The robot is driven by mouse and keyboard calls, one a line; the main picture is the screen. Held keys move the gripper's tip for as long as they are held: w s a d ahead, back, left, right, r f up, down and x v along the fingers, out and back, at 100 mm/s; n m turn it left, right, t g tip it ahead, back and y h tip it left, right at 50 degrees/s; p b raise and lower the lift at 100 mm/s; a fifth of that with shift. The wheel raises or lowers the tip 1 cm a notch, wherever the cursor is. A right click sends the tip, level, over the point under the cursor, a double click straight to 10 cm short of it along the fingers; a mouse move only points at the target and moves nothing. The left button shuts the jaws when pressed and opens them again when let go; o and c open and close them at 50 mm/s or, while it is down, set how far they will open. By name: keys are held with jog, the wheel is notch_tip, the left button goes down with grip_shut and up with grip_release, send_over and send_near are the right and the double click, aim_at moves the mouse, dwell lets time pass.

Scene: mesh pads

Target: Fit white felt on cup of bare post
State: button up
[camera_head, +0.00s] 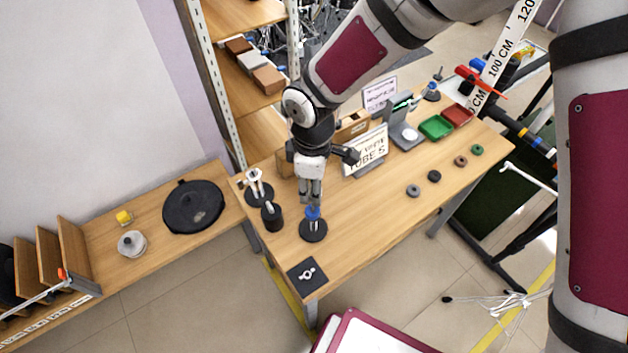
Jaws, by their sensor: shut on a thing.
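My gripper (313,203) points down near the front left of the wooden table. Its fingers are shut on a small blue piece (313,213), right above a round black base (313,234). A thin upright shows between the piece and the base; I cannot tell whether they touch. To the left stand a white-topped post (254,178) on a black base and a black cylinder (272,217) with a pale tip. I cannot make out a white felt for certain; a pale disc (410,135) sits on a grey stand. Which post is bare is too small to tell.
A grey ring (413,190), black ring (434,176), brown ring (460,161) and green ring (477,150) lie at right. A sign (366,152) stands behind my gripper. A black plate (307,276) lies at the front corner. Green (436,127) and red (457,115) trays stand behind.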

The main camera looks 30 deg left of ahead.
jog(key=shift+f+b, duration=1.25)
jog(key=shift+f, duration=1.85)
jog(key=o, duration=0.8)
jog(key=shift+c, duration=0.2)
jog(key=shift+r, duration=0.1)
notch_tip(320, 180, up, 12)
